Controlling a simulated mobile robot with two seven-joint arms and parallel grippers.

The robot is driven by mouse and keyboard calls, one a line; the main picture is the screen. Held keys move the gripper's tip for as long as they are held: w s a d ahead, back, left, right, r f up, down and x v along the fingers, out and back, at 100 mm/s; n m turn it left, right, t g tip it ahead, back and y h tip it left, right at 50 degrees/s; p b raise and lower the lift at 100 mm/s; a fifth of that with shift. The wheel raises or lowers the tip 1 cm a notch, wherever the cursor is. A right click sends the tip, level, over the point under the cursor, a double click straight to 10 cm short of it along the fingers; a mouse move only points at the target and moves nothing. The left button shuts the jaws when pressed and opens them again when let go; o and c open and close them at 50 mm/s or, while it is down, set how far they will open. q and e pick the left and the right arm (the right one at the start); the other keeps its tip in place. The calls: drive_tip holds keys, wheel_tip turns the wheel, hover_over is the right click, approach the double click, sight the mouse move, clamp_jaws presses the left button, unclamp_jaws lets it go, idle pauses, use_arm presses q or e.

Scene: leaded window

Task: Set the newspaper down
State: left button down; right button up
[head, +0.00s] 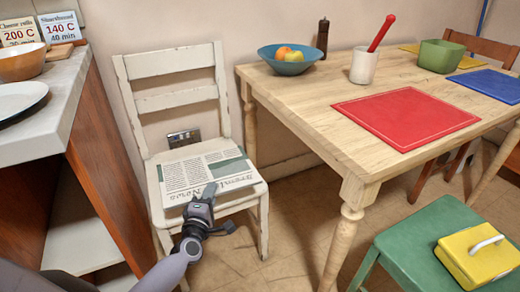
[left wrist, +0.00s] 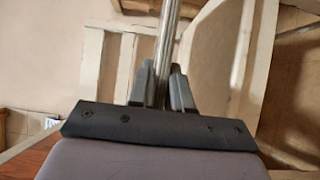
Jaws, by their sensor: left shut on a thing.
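The newspaper (head: 205,170), printed in grey and green, lies level over the seat of the white chair (head: 170,68) in the head view. I cannot tell whether its whole underside touches the seat. My left gripper (head: 208,191) is at the newspaper's front edge and shut on it. In the left wrist view the newspaper (left wrist: 169,40) shows edge-on as a thin grey strip between the fingers of my left gripper (left wrist: 161,80). My right gripper is in neither view.
A wooden table (head: 310,95) stands right of the chair, with a red mat (head: 405,118), a blue bowl (head: 268,62) and a white cup (head: 363,68). A counter (head: 60,110) stands close on the left. A green chair (head: 415,255) holding a yellow object (head: 480,262) is at front right.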

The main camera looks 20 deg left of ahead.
use_arm(q)
drive_tip(key=s+d+r+m+h+p, duration=0.1)
drive_tip(key=s+d+r+p, duration=0.3)
drive_tip(key=r+p, duration=0.4)
drive_tip(key=s+d+r+m+h+p, duration=0.1)
drive_tip(key=s+d+r+p, duration=0.3)
drive_tip(key=r, duration=1.3)
drive_tip(key=s+d+r+m+h+p, duration=0.1)
drive_tip(key=s+d+r+h+p, duration=0.1)
drive_tip(key=s+d+r+p, duration=0.2)
drive_tip(key=d+r+p, duration=0.3)
drive_tip(key=r+p, duration=0.5)
drive_tip(key=r, duration=0.1)
drive_tip(key=shift+s+r+t+h, duration=0.15)
drive_tip(key=shift+r+t+h, duration=0.1)
drive_tip(key=shift+t+h, duration=0.05)
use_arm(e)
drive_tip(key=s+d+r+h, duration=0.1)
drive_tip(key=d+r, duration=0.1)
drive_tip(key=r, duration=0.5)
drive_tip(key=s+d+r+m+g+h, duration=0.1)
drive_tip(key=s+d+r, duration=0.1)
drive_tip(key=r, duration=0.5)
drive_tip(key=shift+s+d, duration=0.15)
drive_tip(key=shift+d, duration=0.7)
